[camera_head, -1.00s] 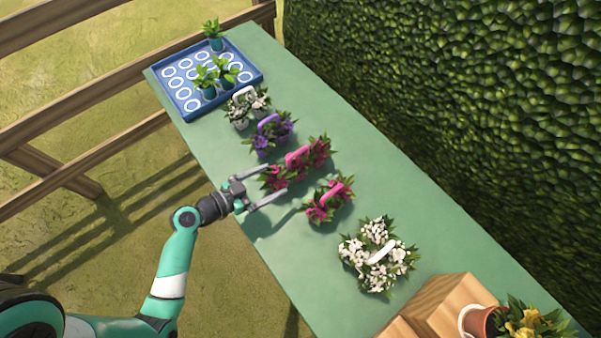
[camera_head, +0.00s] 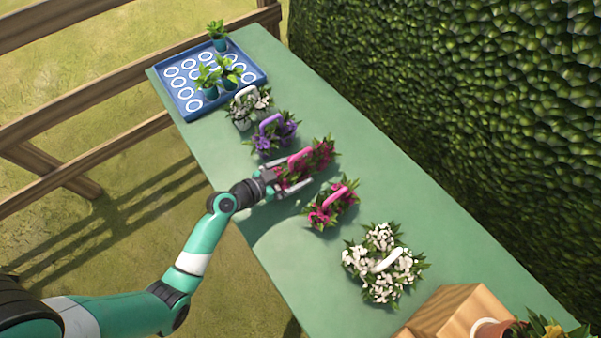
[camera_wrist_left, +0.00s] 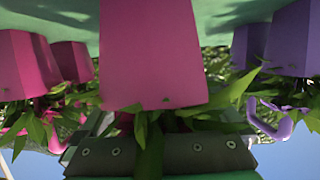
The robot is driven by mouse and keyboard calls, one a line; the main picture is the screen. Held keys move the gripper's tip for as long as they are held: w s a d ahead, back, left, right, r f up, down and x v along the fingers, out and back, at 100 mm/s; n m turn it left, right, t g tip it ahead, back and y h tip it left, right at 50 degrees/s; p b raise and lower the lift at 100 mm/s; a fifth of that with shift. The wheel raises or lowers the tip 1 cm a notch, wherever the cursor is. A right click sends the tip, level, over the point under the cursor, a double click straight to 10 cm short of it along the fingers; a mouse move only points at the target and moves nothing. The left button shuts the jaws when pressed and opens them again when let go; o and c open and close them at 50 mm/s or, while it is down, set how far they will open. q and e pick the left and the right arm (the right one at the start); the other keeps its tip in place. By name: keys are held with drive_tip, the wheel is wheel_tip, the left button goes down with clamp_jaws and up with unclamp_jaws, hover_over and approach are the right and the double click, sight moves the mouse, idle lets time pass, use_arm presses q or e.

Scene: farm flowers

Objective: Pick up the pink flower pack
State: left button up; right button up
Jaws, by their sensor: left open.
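A long pink flower pack (camera_head: 321,152) with a pink handle stands on the green table, and a shorter pink pack (camera_head: 332,206) stands just nearer to the camera. My left gripper (camera_head: 298,172) is open at the left end of the long pack, its fingers on either side of that end's flowers. In the left wrist view, which looks upside down, a pink pot (camera_wrist_left: 150,50) fills the middle, very close. Another pink pot (camera_wrist_left: 28,65) is at its left and purple pots (camera_wrist_left: 290,40) at its right. Whether the fingers touch the pack cannot be told.
A purple pack (camera_head: 272,135) and a white pack (camera_head: 247,108) stand behind. A blue tray (camera_head: 185,85) with several potted plants is at the far end. A larger white pack (camera_head: 384,265) and a wooden crate (camera_head: 450,315) are nearer. A hedge (camera_head: 460,90) runs along the right.

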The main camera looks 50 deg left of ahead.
sight(301, 166)
use_arm(q)
drive_tip(key=shift+x, duration=1.2)
clamp_jaws()
